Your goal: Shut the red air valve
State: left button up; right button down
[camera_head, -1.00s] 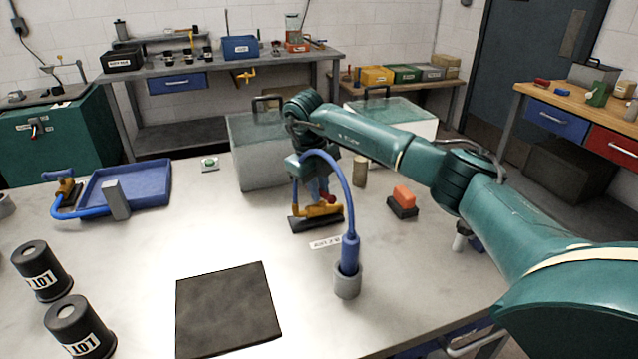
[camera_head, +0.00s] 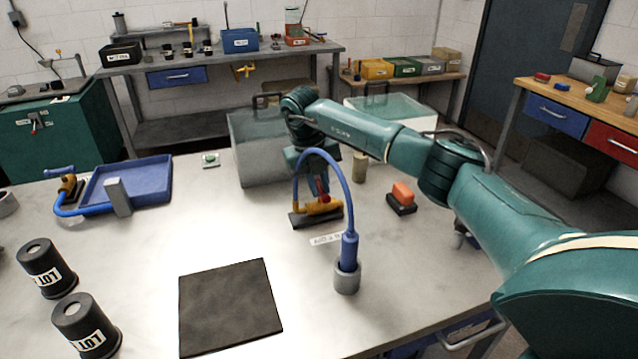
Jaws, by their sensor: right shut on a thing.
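The red air valve's handle (camera_head: 324,198) shows as a small red piece above a brass-yellow valve body (camera_head: 320,209). The body sits on a dark base plate (camera_head: 316,220) on the grey bench. My right gripper (camera_head: 320,190) comes down from above and is shut on the red handle. The fingers and wrist hide most of the handle, so its exact angle cannot be told. A blue hose (camera_head: 346,190) arches in front of the wrist, down to a grey round holder (camera_head: 347,280). My left gripper is not in view.
A white label (camera_head: 326,239) lies before the valve. A red block on a black base (camera_head: 402,195) and a tan cylinder (camera_head: 360,167) stand to the right. A dark mat (camera_head: 230,305), black canisters (camera_head: 87,325) and a blue tray (camera_head: 130,184) lie left. Bench between is clear.

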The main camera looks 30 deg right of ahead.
jog(key=shift+r, duration=0.1)
jog(key=c, duration=1.4)
grip_release()
notch_tip(320, 180, up, 13)
jog(key=a+b, duration=0.1)
jog(key=a, duration=0.1)
jog(key=shift+w+a, duration=0.2)
jog(key=shift+w, duration=0.15)
